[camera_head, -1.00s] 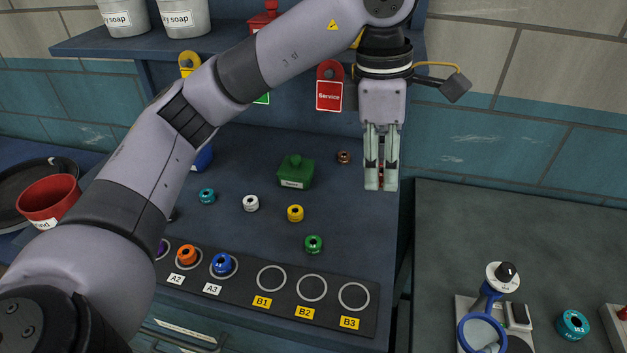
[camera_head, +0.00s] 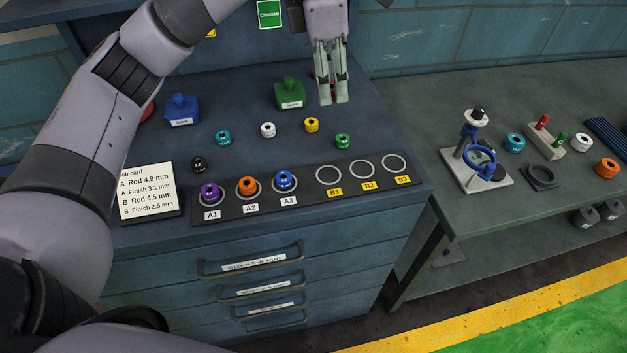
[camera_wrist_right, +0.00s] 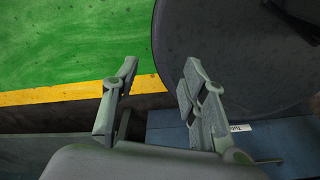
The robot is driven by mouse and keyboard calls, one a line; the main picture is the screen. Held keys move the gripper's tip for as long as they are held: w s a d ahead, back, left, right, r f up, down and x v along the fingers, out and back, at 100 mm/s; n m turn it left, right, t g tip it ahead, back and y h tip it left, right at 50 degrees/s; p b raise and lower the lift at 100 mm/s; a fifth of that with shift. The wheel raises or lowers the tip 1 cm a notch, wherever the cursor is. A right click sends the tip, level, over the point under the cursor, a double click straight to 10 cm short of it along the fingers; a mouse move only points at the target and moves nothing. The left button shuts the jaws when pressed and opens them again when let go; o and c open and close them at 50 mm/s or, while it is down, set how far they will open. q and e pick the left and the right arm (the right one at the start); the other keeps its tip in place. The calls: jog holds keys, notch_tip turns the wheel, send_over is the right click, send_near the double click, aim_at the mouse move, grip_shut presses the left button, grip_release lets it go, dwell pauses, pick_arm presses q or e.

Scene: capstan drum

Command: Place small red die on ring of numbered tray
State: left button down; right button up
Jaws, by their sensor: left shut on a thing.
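The numbered tray (camera_head: 305,193) is a dark strip along the front of the blue cabinet top. Its rings A1, A2 and A3 hold a purple die (camera_head: 210,194), an orange die (camera_head: 247,186) and a blue die (camera_head: 285,179). Rings B1 (camera_head: 329,175), B2 (camera_head: 362,168) and B3 (camera_head: 395,162) are empty. My left gripper (camera_head: 333,97) points down behind the tray, right of the green box, shut on a small red die (camera_head: 332,83). The die is mostly hidden by the fingers. My right gripper (camera_wrist_right: 158,85) is open and empty in the right wrist view.
Loose teal (camera_head: 223,138), white (camera_head: 268,130), yellow (camera_head: 312,125) and green (camera_head: 342,141) dies stand behind the tray. A green box (camera_head: 289,93) and a blue box (camera_head: 181,110) stand further back. A job card (camera_head: 147,191) lies left. The side bench (camera_head: 430,125) holds a gauge stand (camera_head: 474,165).

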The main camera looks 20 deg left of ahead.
pick_arm(q)
jog(key=p, duration=0.2)
send_over(330, 174)
notch_tip(330, 174, down, 8)
jog(key=f, duration=0.2)
jog(key=f+p, duration=0.1)
jog(key=f, duration=0.4)
jog(key=shift+s+a+p, duration=0.25)
jog(key=shift+p, duration=0.1)
jog(key=shift+w+f, duration=0.1)
jog(key=shift+f, duration=0.45)
notch_tip(330, 174, down, 3)
jog(key=shift+f+p, duration=0.15)
jog(key=shift+p, duration=0.55)
jog(key=shift+f, duration=0.3)
pick_arm(e)
jog(key=r, duration=0.2)
jog(key=w+r, duration=0.1)
jog(key=r, duration=0.2)
jog(key=shift+w+d, duration=0.1)
jog(key=shift+f, duration=0.1)
